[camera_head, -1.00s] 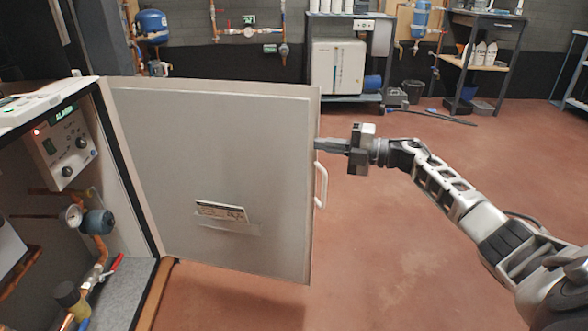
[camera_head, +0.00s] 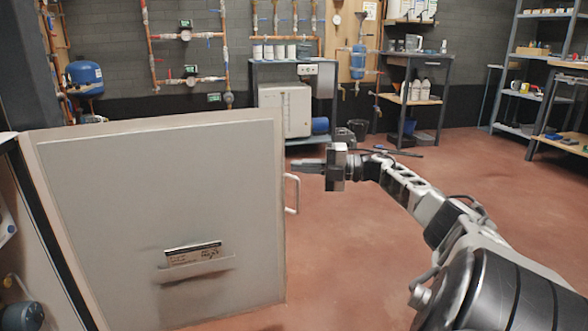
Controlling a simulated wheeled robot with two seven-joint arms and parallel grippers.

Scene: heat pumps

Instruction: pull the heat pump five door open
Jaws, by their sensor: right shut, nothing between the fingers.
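The heat pump five door (camera_head: 110,200) stands swung open on the left, its flat inner face with a paper pocket (camera_head: 195,255) turned to me. Its white handle (camera_head: 292,195) sticks out past the door's right edge. The heat pump cabinet (camera_head: 22,230) shows only in part at the far left edge. My right gripper (camera_head: 305,164) is shut and empty. Its fingers point left at the door's right edge, a little above the handle; I cannot tell whether they touch the door. My left gripper is not in view.
The red-brown floor (camera_head: 390,240) is clear to the right of the door. A bench with a white unit (camera_head: 288,108), a black bin (camera_head: 357,128), a dark table (camera_head: 418,60) and shelving (camera_head: 530,70) stand along the back. A blue tank (camera_head: 85,78) hangs at the back left.

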